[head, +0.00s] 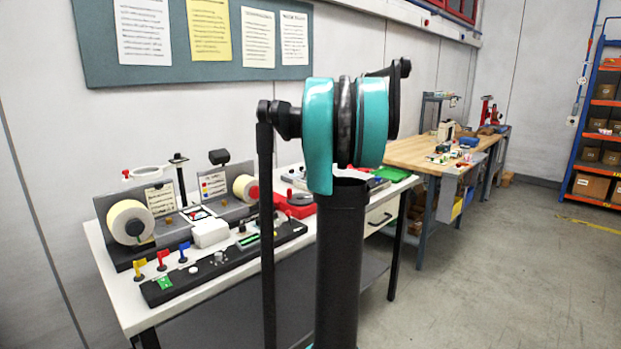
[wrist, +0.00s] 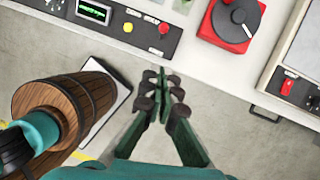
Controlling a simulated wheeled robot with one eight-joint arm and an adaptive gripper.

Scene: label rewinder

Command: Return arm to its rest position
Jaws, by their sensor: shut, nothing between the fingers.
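My gripper (wrist: 163,92) shows in the wrist view with its two fingers together and nothing between them. It is apart from the white bench, over the grey floor near the bench's front edge. In the head view my arm stands upright in the middle, with teal and black joints, and hides part of the bench; I cannot make out the gripper there. The label rewinder (head: 190,205) stands on the white bench (head: 130,312) at the left, with white label rolls, coloured flags and a black control panel (head: 225,262).
In the wrist view a red round device (wrist: 228,22) sits on the bench edge, and a wooden barrel-like thing (wrist: 62,105) is at the left. A wooden workbench (head: 415,152) stands behind to the right. A blue and orange shelf (head: 574,167) is at far right. The right floor is clear.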

